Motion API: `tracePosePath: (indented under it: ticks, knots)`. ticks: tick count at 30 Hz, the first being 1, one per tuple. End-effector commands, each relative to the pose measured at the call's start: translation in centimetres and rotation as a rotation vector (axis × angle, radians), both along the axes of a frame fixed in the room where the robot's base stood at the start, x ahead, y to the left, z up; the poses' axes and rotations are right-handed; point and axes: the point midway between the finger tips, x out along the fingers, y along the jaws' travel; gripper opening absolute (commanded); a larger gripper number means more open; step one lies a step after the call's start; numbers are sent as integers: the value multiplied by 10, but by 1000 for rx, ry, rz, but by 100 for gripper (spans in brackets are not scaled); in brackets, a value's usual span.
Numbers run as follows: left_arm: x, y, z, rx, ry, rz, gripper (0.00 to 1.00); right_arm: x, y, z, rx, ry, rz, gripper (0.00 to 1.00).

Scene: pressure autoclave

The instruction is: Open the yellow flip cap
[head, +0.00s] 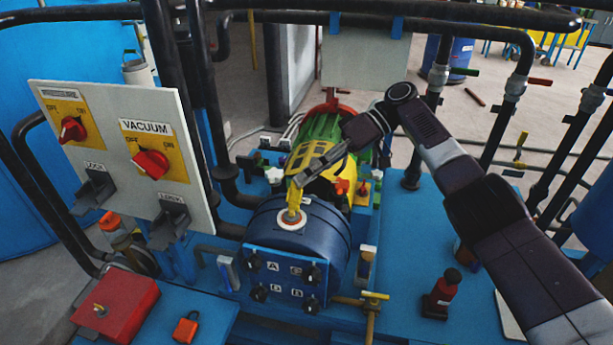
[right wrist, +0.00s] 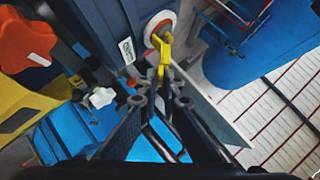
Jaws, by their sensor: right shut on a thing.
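The yellow flip cap (head: 293,205) stands up from a white round port with a red-orange rim on top of the dark blue drum (head: 262,225). In the right wrist view the cap (right wrist: 164,50) shows as a yellow piece with a forked end at the port (right wrist: 158,28). My right gripper (head: 300,180) reaches in from the upper right and is shut on the cap's free end. Its fingertips (right wrist: 161,84) close around the yellow piece in the right wrist view. The exact finger contact is small and partly hidden. My left gripper is not in view.
A green and yellow motor (head: 322,150) sits behind the drum. Black vertical pipes (head: 200,90) rise close by.

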Motion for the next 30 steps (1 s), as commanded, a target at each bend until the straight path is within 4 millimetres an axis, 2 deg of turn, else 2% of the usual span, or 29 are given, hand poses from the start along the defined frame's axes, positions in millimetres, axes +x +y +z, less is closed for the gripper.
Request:
tracePosePath:
  ticks: [1,3,4,14,17,24,30]
  knots:
    - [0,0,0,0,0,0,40,-1,0,-2,-3,3,3,0]
    - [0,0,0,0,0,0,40,-1,0,-2,-3,3,3,12]
    - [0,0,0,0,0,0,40,-1,0,-2,-3,3,3,13]
    - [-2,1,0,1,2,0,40,0,0,3,0,-1,1,13]
    - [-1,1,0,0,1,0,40,0,0,16,1,-3,2,13]
    - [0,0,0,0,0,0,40,0,1,63,0,-3,3,13]
    - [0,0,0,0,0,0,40,0,1,90,-2,1,2,13]
